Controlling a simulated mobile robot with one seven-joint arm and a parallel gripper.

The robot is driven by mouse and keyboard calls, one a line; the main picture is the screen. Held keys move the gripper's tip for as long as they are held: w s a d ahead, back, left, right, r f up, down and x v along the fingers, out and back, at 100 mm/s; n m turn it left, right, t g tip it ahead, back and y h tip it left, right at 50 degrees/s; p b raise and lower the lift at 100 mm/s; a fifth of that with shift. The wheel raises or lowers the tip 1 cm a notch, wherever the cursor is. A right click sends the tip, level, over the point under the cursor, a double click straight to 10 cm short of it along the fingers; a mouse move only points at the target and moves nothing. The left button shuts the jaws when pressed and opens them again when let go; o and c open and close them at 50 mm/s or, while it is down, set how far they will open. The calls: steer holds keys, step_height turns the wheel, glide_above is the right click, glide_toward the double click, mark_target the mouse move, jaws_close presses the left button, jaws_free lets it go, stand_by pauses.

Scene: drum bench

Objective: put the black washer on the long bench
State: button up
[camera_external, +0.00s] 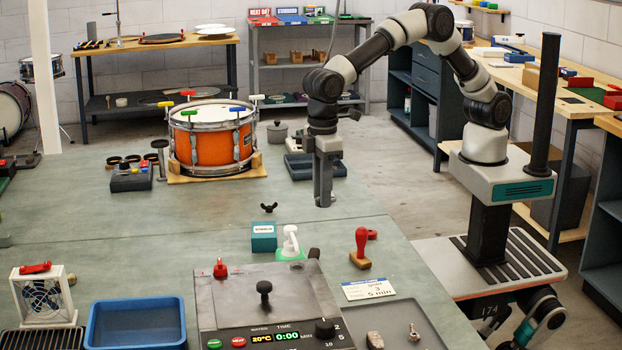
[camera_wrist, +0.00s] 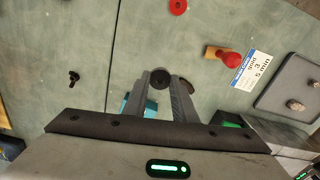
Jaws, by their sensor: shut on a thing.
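My gripper (camera_external: 323,203) points down above the green-topped bench (camera_external: 150,225), behind the teal box. In the wrist view my gripper (camera_wrist: 161,82) is shut on a small round black thing, which looks like the black washer (camera_wrist: 160,76), at the fingertips. In the outside view the held thing is too small to make out. The height of the fingertips over the bench top is hard to tell. A long wooden-topped bench (camera_external: 556,98) runs along the right wall; the pictures do not settle which bench is the long one.
Near the gripper are a black wing nut (camera_external: 268,207), a teal box (camera_external: 264,238), a red-handled stamp (camera_external: 361,250), a red ring (camera_external: 372,234) and a grey timer unit (camera_external: 240,290). An orange drum (camera_external: 212,145) stands behind. The green top left of the wing nut is clear.

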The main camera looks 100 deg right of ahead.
mark_target(322, 242)
steer(key=shift+f, duration=0.1)
step_height(322, 242, down, 9)
steer(key=shift+f+b, duration=0.2)
steer(key=shift+b, duration=0.2)
steer(key=shift+f, duration=0.2)
steer(key=o, duration=1.1)
steer(key=r, duration=0.6)
steer(key=r+p, duration=0.1)
steer(key=r, duration=0.4)
steer(key=d+r, duration=0.1)
steer(key=r, duration=0.5)
steer(key=shift+w+r+p, duration=0.2)
steer(key=shift+r+p, duration=0.1)
steer(key=shift+p, duration=0.1)
